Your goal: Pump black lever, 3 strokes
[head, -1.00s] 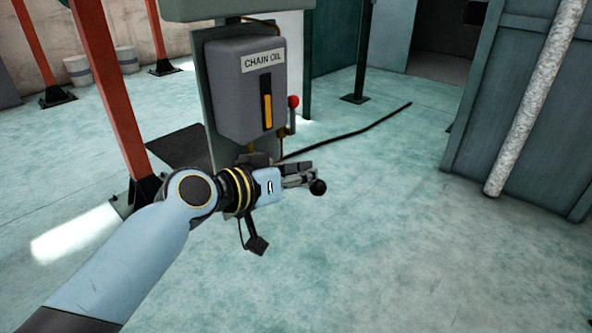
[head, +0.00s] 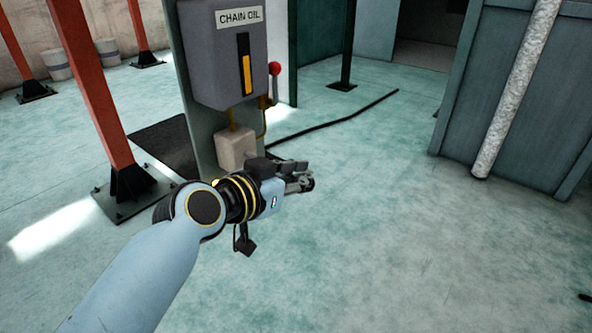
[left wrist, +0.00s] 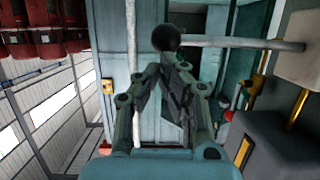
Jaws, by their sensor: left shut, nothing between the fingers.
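The black lever's knob (left wrist: 166,38) shows in the left wrist view as a dark ball at the end of a grey rod (left wrist: 240,43). The rod runs right to the pale pump box (left wrist: 300,48). My left gripper (left wrist: 170,58) has its fingers together with nothing between them, and their tips are right by the knob; I cannot tell whether they touch it. In the head view the left gripper (head: 305,180) is below and right of the pump box (head: 236,150) and hides most of the lever. My right gripper is out of view.
The grey chain oil tank (head: 225,60) hangs above the pump box, with a red-knobbed lever (head: 275,68) at its side. An orange post (head: 95,95) stands left. A black hose (head: 335,122) lies on the floor.

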